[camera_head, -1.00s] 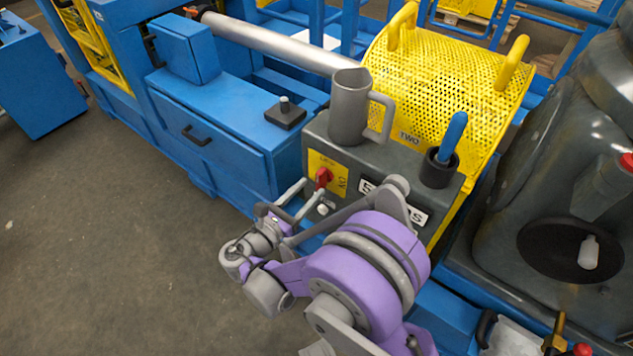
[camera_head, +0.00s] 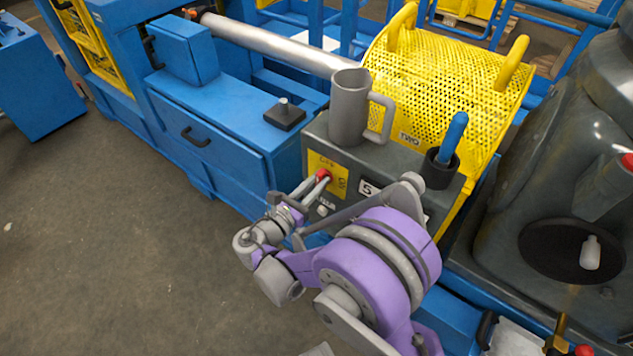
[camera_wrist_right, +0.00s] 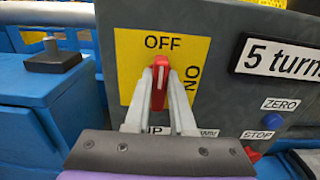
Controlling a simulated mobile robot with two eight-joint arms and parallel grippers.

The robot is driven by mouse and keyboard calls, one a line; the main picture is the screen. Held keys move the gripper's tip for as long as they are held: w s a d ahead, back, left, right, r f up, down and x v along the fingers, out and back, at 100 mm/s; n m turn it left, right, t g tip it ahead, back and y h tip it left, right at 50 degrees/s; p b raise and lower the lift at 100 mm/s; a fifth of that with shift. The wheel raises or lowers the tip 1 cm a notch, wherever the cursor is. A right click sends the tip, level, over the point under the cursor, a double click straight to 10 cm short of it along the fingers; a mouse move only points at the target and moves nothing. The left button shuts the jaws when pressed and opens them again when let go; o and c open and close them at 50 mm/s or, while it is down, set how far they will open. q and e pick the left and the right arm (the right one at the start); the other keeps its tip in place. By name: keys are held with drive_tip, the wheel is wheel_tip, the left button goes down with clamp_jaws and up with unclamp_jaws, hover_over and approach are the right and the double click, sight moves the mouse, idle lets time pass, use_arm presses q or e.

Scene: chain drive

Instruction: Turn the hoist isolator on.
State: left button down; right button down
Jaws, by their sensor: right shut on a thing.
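The isolator is a red handle (camera_wrist_right: 160,78) with a white line, on a yellow plate (camera_wrist_right: 129,57) marked OFF at the top and ON at the right. The handle stands upright, pointing to OFF. In the head view the yellow plate (camera_head: 338,184) is on the front of a grey box (camera_head: 375,160), and the red handle (camera_head: 322,174) shows just past the fingertips. My right gripper (camera_head: 319,180) is shut on the handle, with a finger on each side of it. My left gripper is not in view.
A grey mug (camera_head: 347,112) and a dark cup with a blue handle (camera_head: 453,138) stand on top of the box. In the wrist view, a blue ZERO button (camera_wrist_right: 275,121) and a red STOP button (camera_wrist_right: 252,154) are to the right. A yellow mesh guard (camera_head: 440,80) is behind.

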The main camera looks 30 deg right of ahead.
idle(0.4)
drive_tip(key=shift+s+d+f+m, duration=0.1)
drive_tip(key=shift+s+f+m, duration=0.1)
drive_tip(key=shift+m, duration=2.75)
drive_tip(key=shift+s+d+f+m, duration=0.1)
drive_tip(key=shift+s+f+m, duration=0.1)
drive_tip(key=shift+m, duration=2.8)
drive_tip(key=shift+s+f+m, duration=0.1)
drive_tip(key=shift+f+m, duration=0.1)
drive_tip(key=shift+m, duration=2.75)
drive_tip(key=c, duration=0.8)
unclamp_jaws()
drive_tip(key=shift+o, duration=0.2)
drive_tip(key=shift+a, duration=0.1)
